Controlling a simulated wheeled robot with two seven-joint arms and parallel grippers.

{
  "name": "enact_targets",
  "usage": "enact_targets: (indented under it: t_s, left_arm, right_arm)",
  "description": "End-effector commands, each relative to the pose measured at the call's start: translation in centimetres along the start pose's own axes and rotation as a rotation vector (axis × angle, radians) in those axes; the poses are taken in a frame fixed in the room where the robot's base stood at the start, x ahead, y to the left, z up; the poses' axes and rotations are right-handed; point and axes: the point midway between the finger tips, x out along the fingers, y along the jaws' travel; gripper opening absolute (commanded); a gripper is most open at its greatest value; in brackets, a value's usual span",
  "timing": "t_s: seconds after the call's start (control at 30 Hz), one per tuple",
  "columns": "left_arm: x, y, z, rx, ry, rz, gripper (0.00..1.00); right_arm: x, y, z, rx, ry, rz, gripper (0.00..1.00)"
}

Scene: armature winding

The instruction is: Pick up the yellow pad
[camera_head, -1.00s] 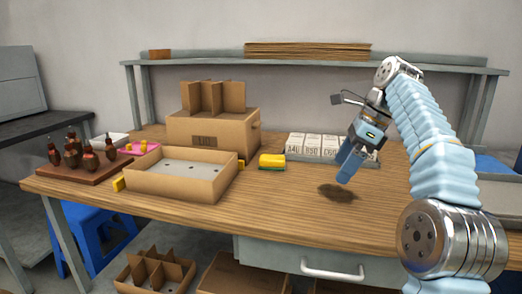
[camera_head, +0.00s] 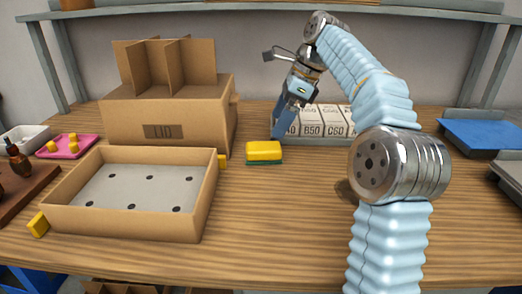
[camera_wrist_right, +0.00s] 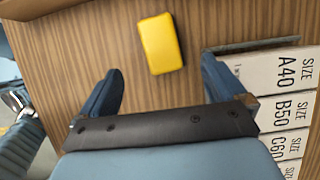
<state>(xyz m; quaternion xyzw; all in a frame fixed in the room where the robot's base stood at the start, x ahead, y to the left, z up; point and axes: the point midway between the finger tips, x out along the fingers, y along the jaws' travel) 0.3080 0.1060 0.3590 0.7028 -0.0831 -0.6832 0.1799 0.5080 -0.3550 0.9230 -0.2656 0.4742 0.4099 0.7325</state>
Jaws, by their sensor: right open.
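The yellow pad (camera_head: 264,151) lies on the wooden table, right of the cardboard tray, with a green underside showing at its front edge. In the right wrist view the yellow pad (camera_wrist_right: 160,43) lies beyond my fingertips, between their lines and apart from both. My right gripper (camera_wrist_right: 162,82) is open and empty. In the head view my right gripper (camera_head: 281,131) points down beside the pad, to its right and a little behind it, near the size cards. My left gripper is not in view.
A shallow cardboard tray (camera_head: 60,217) and a cardboard box marked LID (camera_head: 202,120) stand left of the pad. White size cards (camera_head: 324,124) stand close on the right. A pink tray (camera_head: 85,153) is at the left. The table's front middle (camera_head: 275,225) is clear.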

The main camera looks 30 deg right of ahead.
Motion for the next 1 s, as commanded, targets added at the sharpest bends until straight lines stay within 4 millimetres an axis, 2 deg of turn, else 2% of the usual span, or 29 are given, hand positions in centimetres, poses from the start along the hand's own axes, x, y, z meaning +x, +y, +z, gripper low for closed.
enact_targets:
  t_s: [0.13,0.37,0.63,0.73,0.93,0.97,1.0]
  left_arm:
    - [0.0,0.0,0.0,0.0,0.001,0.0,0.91]
    - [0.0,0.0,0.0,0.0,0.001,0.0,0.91]
    - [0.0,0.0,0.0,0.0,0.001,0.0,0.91]
    - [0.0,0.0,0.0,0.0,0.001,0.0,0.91]
    - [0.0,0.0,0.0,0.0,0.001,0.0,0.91]
    - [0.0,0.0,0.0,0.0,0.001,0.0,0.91]
    - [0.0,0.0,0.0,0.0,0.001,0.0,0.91]
  right_arm:
    - [2.9,0.1,0.0,-0.001,0.001,0.004,0.97]
    - [4.9,0.0,0.0,-0.001,0.001,0.001,0.97]
    - [8.9,-0.1,0.2,0.0,0.001,0.002,0.97]
    - [9.6,-0.1,0.2,0.0,0.001,0.0,0.97]
    - [9.8,-0.1,0.2,0.0,0.0,0.0,0.97]
    - [9.8,-0.1,0.2,0.0,0.0,0.0,0.96]
    - [9.8,-0.1,0.2,0.0,0.0,0.0,0.9]
